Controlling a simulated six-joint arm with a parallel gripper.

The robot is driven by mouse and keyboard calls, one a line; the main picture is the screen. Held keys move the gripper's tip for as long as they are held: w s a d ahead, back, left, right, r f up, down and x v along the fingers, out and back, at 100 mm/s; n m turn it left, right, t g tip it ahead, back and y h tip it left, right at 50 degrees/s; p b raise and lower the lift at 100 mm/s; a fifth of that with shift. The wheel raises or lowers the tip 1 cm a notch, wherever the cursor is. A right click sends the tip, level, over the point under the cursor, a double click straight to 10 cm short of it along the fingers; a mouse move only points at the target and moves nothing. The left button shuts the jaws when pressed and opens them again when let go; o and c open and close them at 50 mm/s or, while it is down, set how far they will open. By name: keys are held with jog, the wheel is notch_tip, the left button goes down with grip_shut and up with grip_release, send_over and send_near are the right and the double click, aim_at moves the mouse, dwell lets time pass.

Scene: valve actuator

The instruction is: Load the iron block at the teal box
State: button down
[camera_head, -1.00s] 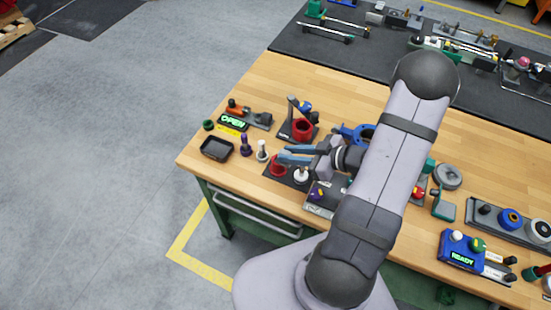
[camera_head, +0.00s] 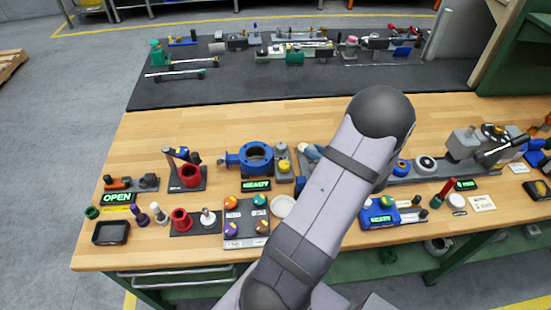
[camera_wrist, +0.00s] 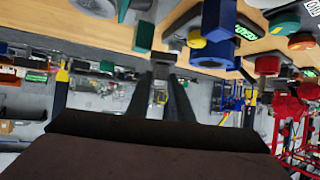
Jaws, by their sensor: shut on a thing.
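My gripper shows in the wrist view (camera_wrist: 161,88), its two dark fingers close together with a small grey piece (camera_wrist: 160,72) between their tips. It looks like the iron block, but is too small to be sure. In the head view my arm hides most of the gripper. A dark teal block (camera_wrist: 143,36), possibly the teal box, stands at the table edge in the wrist view, up and left of the fingertips and apart from them. I cannot make out the teal box in the head view, where my arm covers the middle of the bench.
A blue valve (camera_head: 254,157), a panel with coloured knobs (camera_head: 245,228) and a white round dish (camera_head: 283,207) lie left of my arm. The wood behind the valve is clear.

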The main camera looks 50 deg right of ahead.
jog(key=s+d, duration=0.1)
jog(key=s, duration=0.1)
jog(key=s+d+m+h, duration=0.1)
jog(key=s+d+m+g+h, duration=0.1)
jog(key=s, duration=0.1)
jog(key=shift+s+d+r, duration=0.35)
jog(key=shift+d+r, duration=0.05)
jog(key=s+d+f+m+g+h+b, duration=0.1)
jog(key=s+f+m+b, duration=0.1)
jog(key=s+b, duration=0.4)
jog(key=f+b, duration=0.1)
jog(key=b, duration=0.3)
jog(key=shift+s+f+g+h, duration=0.25)
jog(key=shift+s+g+h, duration=0.05)
jog(key=shift+f, duration=0.1)
notch_tip(320, 180, down, 6)
jog(key=b, duration=0.7)
jog(key=shift+f+b, duration=0.4)
jog(key=shift+b, duration=0.05)
dwell(0.8)
